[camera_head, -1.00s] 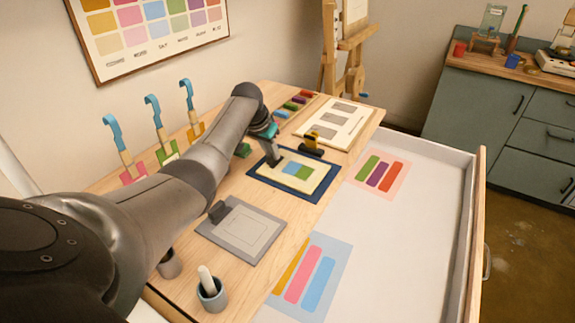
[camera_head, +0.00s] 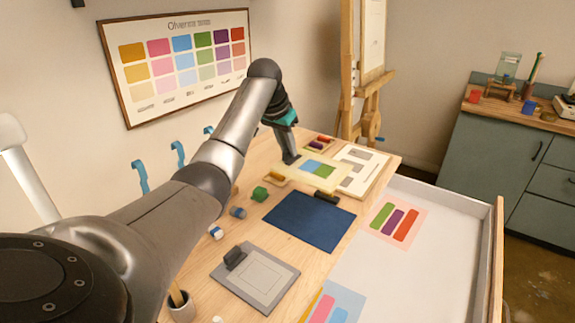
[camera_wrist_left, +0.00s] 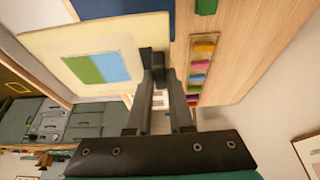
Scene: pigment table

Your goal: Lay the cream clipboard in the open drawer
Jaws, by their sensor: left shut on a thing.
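The cream clipboard (camera_head: 338,182) with a blue and green picture is held above the far part of the table in the head view. It also fills the upper left of the left wrist view (camera_wrist_left: 45,45). My left gripper (camera_head: 291,160) is shut on its edge; the fingers show close up in the wrist view (camera_wrist_left: 163,80). The open drawer (camera_head: 425,268) is at the right of the table, with its white floor mostly bare. My right gripper is not in view.
A navy mat (camera_head: 305,222) lies bare, with a dark object (camera_head: 327,197) at its far edge. A grey clipboard (camera_head: 265,275) is nearer. A cream board (camera_head: 372,165) lies at the back. Striped cards (camera_head: 400,222) lie in the drawer, whose middle is free.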

